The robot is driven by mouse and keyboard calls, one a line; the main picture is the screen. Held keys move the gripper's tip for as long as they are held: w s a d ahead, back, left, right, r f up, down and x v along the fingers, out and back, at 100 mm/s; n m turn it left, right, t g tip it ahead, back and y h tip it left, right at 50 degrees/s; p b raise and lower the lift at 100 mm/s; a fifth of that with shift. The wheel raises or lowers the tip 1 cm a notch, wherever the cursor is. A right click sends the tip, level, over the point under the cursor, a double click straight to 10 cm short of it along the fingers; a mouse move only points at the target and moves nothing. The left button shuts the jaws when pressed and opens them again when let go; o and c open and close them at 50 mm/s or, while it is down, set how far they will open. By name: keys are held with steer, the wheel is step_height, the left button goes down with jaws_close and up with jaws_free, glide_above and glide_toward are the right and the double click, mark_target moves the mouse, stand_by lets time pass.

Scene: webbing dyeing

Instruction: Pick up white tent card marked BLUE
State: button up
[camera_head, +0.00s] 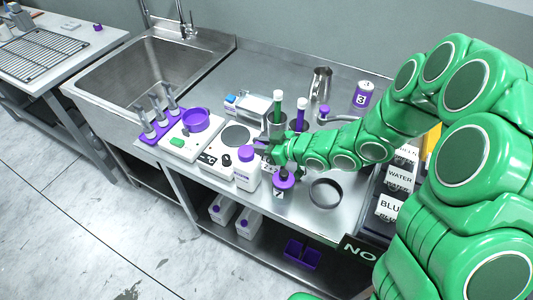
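A white tent card with the letters "BLU" showing (390,208) stands at the right end of the steel counter. My green arm hides its right edge. A similar card marked WATER (400,177) stands just behind it. My gripper (264,145) is well to the left of the BLUE card, over the counter among bottles and the stirrer plates. It is small and dark here, and I cannot see whether its fingers are open or shut.
A white bottle with a purple cap (247,168), a purple-topped bottle (284,180) and a dark ring-shaped dish (326,194) stand close to my gripper. A dark NO sign (359,250) is at the front edge. A sink (150,75) is at left.

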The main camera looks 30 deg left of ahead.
jaws_close()
steer(key=shift+r, duration=5)
